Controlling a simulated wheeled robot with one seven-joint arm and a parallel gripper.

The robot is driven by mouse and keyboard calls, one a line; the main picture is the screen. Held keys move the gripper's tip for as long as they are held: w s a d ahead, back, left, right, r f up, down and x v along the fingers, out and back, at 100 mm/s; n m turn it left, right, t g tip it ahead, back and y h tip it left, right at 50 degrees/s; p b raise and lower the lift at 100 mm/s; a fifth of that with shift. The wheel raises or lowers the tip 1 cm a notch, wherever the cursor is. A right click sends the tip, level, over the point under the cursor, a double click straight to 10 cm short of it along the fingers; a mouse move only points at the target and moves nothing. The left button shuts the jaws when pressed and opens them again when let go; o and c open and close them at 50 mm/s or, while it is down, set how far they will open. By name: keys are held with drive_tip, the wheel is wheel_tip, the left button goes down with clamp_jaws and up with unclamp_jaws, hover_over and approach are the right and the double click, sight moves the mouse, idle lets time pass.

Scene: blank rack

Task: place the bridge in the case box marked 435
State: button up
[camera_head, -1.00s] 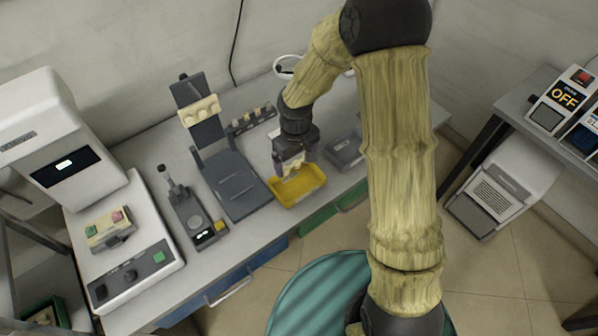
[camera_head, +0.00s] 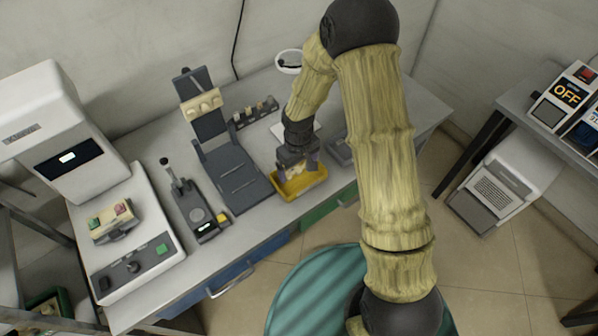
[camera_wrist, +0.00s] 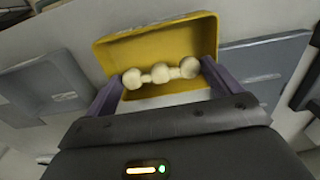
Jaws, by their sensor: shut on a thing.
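The bridge (camera_wrist: 160,73) is a cream row of joined rounded teeth. My gripper (camera_wrist: 160,85) is shut on it, one purple finger at each end, as the wrist view shows. A yellow open box (camera_wrist: 205,35) lies directly beyond and around the bridge in that view. In the head view my gripper (camera_head: 297,172) points down over the yellow box (camera_head: 314,189) at the bench's front edge. The bridge is mostly hidden there by the gripper. Whether the bridge touches the box floor I cannot tell. No number is readable on the box.
A dark grey stand with a cream dental model (camera_head: 203,103) stands left of the box. A grey flat case (camera_head: 341,151) lies to its right, partly behind my arm. A small rack (camera_head: 255,113) stands behind. A white machine (camera_head: 65,150) fills the bench's left end.

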sight(298, 169)
wheel_tip(298, 169, down, 3)
drive_tip(key=shift+w+f, duration=0.1)
drive_tip(key=shift+f, duration=0.25)
drive_tip(key=shift+f, duration=0.15)
drive_tip(key=o, duration=0.8)
drive_tip(key=shift+d, duration=0.1)
drive_tip(key=shift+c, duration=0.2)
